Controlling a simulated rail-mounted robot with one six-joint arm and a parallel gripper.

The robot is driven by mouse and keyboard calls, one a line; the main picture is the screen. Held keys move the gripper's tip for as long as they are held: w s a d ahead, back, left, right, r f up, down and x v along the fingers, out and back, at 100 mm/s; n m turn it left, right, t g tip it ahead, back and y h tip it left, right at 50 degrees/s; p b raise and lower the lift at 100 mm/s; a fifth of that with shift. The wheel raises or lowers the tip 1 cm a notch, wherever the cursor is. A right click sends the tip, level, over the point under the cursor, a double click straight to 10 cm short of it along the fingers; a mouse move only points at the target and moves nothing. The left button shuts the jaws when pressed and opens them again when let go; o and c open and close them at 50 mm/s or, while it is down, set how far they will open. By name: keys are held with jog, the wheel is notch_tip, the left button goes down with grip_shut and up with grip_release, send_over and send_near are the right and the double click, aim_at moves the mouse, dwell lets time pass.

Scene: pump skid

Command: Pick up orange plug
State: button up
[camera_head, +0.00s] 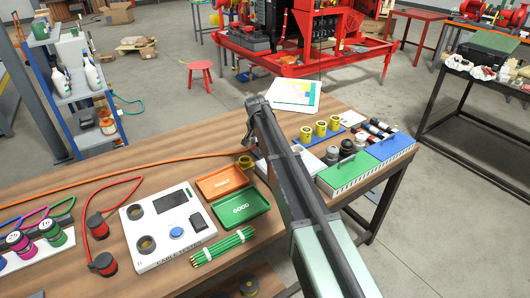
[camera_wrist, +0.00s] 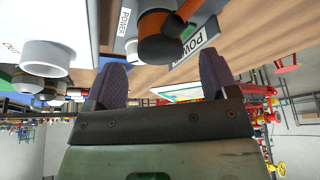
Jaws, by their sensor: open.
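The orange plug (camera_wrist: 160,46) shows at the top of the wrist view, with a dark body and an orange end, partly cut off by the frame's edge. My gripper (camera_wrist: 161,72) is open, its two dark fingers apart and empty. The plug appears beyond the fingertips, across the gap between them; the exact distance is unclear. In the head view an orange cable (camera_head: 120,168) crosses the bench to behind my arm. The plug and my fingers cannot be made out there, as my arm covers that spot.
POWER labels (camera_wrist: 193,43) stand close around the plug, and pale cylinders (camera_wrist: 45,56) are at left. On the bench are a cable tester (camera_head: 167,228), a green tray (camera_head: 241,209), an orange tray (camera_head: 221,182), yellow parts (camera_head: 320,129) and a green-topped box (camera_head: 347,172).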

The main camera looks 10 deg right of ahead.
jog(key=b+x, duration=0.3)
jog(key=x, duration=0.2)
jog(key=shift+a, duration=0.1)
jog(key=shift+r, duration=0.3)
jog(key=c, duration=1.1)
notch_tip(320, 180, up, 20)
jog(key=p, duration=2)
